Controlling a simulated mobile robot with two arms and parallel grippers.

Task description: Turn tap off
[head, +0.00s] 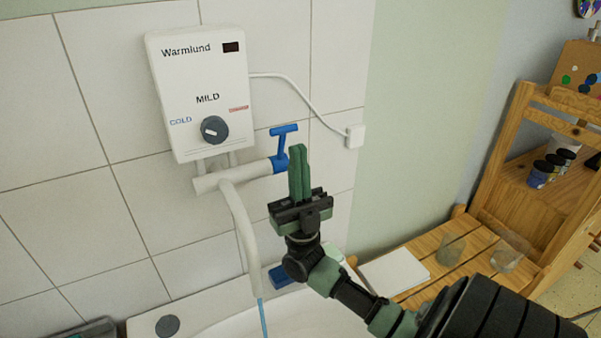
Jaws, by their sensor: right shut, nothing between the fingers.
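The tap has a white body and curved spout (238,215) under a white water heater (200,95) on the tiled wall. Its blue T-shaped handle (282,143) sticks out at the right end of the tap. A thin blue stream of water (262,316) runs from the spout down into the white basin (300,318). My right gripper (298,150) points up with its green fingers shut and empty. In the picture its fingertips are just right of the blue handle; I cannot tell whether they touch it. My left gripper is not in view.
A white cable runs from the heater to a wall socket (355,136). A blue object (281,276) lies on the basin's back rim. To the right, a wooden slatted bench (425,245) holds clear cups and a white pad (394,272), beside a wooden shelf (520,210).

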